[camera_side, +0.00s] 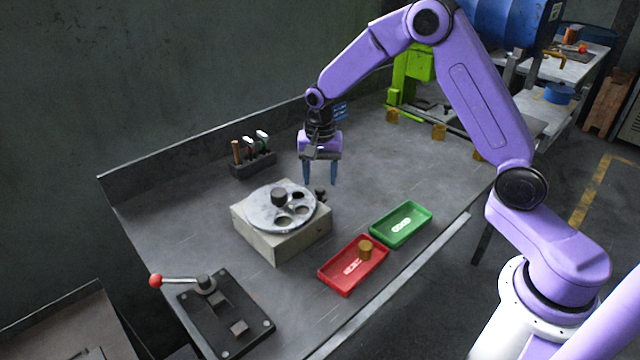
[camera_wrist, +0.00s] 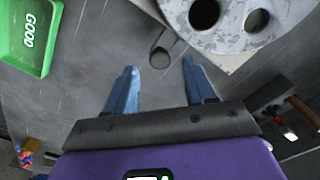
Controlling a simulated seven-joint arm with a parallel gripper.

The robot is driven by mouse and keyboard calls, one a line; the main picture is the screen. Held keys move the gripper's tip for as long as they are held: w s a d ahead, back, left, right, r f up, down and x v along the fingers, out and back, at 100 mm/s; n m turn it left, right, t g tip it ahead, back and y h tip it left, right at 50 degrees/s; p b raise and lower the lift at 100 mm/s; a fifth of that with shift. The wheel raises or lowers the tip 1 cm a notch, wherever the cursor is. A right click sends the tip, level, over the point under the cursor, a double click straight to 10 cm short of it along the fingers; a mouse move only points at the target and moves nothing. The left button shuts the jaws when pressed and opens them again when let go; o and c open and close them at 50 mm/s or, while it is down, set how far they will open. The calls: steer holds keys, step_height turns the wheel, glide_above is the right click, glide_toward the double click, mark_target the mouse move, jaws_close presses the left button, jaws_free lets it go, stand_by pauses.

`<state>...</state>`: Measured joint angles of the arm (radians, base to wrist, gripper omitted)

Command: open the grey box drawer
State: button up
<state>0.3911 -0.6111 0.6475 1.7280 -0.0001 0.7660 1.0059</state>
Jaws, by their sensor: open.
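The grey box (camera_side: 280,245) is a pale, squat block on the bench with a round metal disc (camera_side: 267,213) on top. The disc has several holes and a dark knob (camera_side: 279,197) standing on it. A small dark round handle (camera_side: 320,194) shows at the box's far right side; it also shows in the wrist view (camera_wrist: 160,58). My gripper (camera_side: 320,182) is open and empty, pointing down above the bench beyond the box. In the wrist view its blue fingers (camera_wrist: 159,68) lie either side of the handle in the picture; contact cannot be seen. The drawer's outline is not distinguishable.
A red tray (camera_side: 335,283) with a brass cylinder (camera_side: 365,250) and a green tray (camera_side: 416,238) lie right of the box. A tool rack (camera_side: 254,165) stands behind it. A black lever fixture (camera_side: 228,318) sits at the front left.

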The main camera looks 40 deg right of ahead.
mark_target(320, 189)
steer(key=shift+f, duration=1.55)
jaws_close()
steer(key=d, duration=1)
steer(key=shift+d, duration=0.2)
jaws_free()
steer(key=shift+r, duration=0.1)
